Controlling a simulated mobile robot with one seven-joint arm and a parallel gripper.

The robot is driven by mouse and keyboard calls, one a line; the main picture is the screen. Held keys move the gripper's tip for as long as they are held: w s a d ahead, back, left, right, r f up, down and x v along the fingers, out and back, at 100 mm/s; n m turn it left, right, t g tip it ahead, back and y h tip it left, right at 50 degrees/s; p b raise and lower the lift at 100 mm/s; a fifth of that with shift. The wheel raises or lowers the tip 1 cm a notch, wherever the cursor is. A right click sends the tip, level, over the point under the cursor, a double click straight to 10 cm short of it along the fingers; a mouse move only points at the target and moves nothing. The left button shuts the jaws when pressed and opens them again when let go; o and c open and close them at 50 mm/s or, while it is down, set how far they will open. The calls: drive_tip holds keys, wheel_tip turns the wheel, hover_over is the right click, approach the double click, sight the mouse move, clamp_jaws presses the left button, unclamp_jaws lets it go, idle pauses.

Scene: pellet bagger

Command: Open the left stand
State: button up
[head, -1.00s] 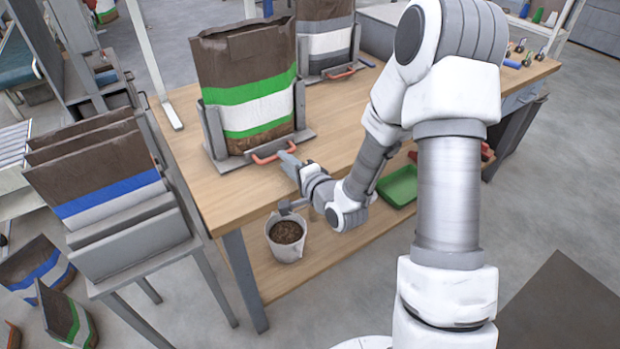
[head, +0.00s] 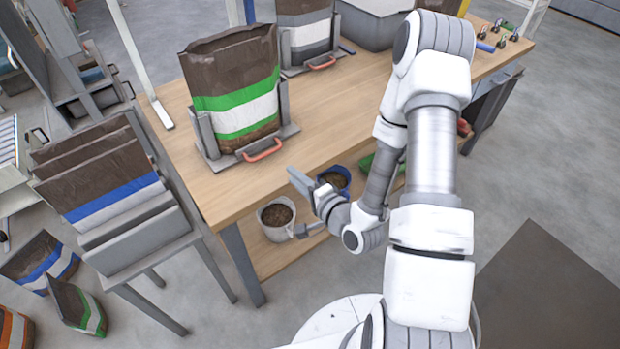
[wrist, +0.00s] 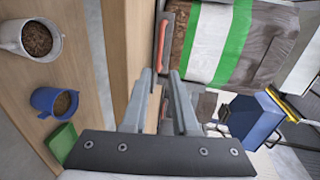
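The left stand (head: 208,137) is grey, on the wooden bench, with upright plates beside a brown bag (head: 232,80) with green and white bands. Its red handle (head: 262,149) is at the front, near the bench edge. In the wrist view, the handle (wrist: 166,46) lies just beyond my fingertips, with the bag (wrist: 209,42) behind it. My gripper (head: 297,204) is open and empty, in front of the bench edge and apart from the handle. The fingers (wrist: 158,82) show a gap between them in the wrist view.
A second stand with a red handle (head: 319,63) and a grey-banded bag is behind to the right. A white pail (head: 276,222) and a blue pail (head: 338,180) of pellets are below. A rack of blue-banded bags (head: 110,190) stands left.

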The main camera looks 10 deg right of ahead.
drive_tip(key=shift+p+v, duration=2)
drive_tip(key=shift+v, duration=0.8)
drive_tip(key=shift+w, duration=0.1)
drive_tip(key=w+d+r+n+g+h, duration=0.1)
drive_tip(key=d+r+n+g+h, duration=0.15)
drive_tip(key=r, duration=0.25)
drive_tip(key=w+d+r+n+g+h+p, duration=0.1)
drive_tip(key=w+d+r+n+h, duration=0.1)
drive_tip(key=r+n, duration=0.3)
drive_tip(key=w+d+r+n+g+h, duration=0.1)
drive_tip(key=d+r+n+g+h, duration=0.15)
drive_tip(key=r, duration=0.35)
drive_tip(key=s+a+r+n+g, duration=0.1)
drive_tip(key=s+a+r, duration=0.1)
drive_tip(key=s+r, duration=0.6)
drive_tip(key=s+a+r+n+g+y, duration=0.1)
drive_tip(key=s+a+r+n, duration=0.1)
drive_tip(key=s+r, duration=0.6)
drive_tip(key=s+a, duration=0.1)
drive_tip(key=s, duration=0.2)
drive_tip(key=shift+s+g+p, duration=0.15)
drive_tip(key=shift+g+p, duration=0.2)
drive_tip(key=shift+g, duration=0.05)
